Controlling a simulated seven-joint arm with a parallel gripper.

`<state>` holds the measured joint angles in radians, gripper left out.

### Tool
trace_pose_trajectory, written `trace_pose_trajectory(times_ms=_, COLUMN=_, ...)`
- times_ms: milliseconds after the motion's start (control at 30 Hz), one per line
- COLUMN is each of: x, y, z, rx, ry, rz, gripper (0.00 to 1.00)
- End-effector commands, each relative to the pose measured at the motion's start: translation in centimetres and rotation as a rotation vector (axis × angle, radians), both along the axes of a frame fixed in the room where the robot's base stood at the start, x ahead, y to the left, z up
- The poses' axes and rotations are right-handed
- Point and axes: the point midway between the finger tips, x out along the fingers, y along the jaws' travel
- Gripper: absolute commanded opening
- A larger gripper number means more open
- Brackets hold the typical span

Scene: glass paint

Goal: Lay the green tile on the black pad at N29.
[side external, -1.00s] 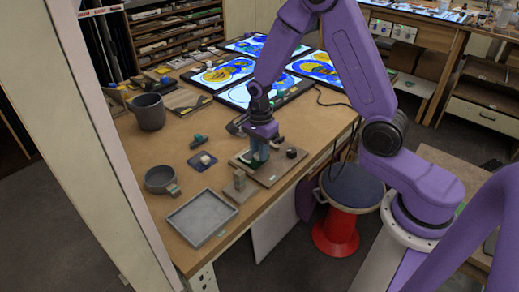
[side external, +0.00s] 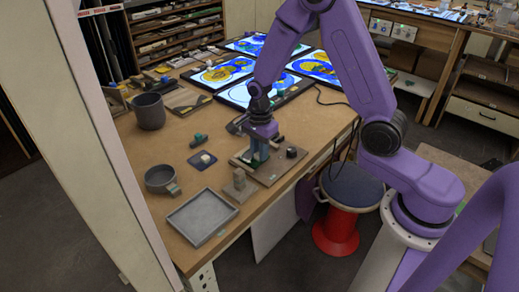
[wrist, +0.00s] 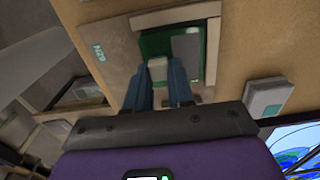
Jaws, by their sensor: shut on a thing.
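My gripper (side external: 260,156) points down over a flat board (side external: 272,172) near the table's right edge. In the wrist view its two blue fingers (wrist: 160,88) reach to the near side of the green tile (wrist: 207,60), and my gripper is shut on it. Greyish patches cover part of the tile's face, and a small pale block lies at the fingertips. The tile is over or on the board; I cannot tell whether it touches. A label reading N29 (wrist: 98,51) is on the board, left of the tile. The black pad cannot be made out at the tile.
A small dark block (side external: 291,152) is on the board's right. A grey tray (side external: 224,212), a grey bowl (side external: 158,178), a dark pad (side external: 207,167) with a small pale piece and a tall grey pot (side external: 148,112) stand leftward. Lit glass panels lie at the back.

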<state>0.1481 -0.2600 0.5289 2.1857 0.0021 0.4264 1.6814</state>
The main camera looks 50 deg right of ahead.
Motion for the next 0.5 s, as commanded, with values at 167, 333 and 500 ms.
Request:
trace_pose_trajectory(times_ms=167, x=0.0, y=0.0, z=-0.15, rx=0.0, ry=0.0, rz=0.0, gripper=0.0)
trace_pose_trajectory(times_ms=333, x=0.0, y=0.0, z=-0.29, rx=0.0, ry=0.0, rz=0.0, gripper=0.0)
trace_pose_trajectory(times_ms=500, x=0.01, y=0.0, z=-0.35, rx=0.0, ry=-0.001, rz=0.0, gripper=0.48)
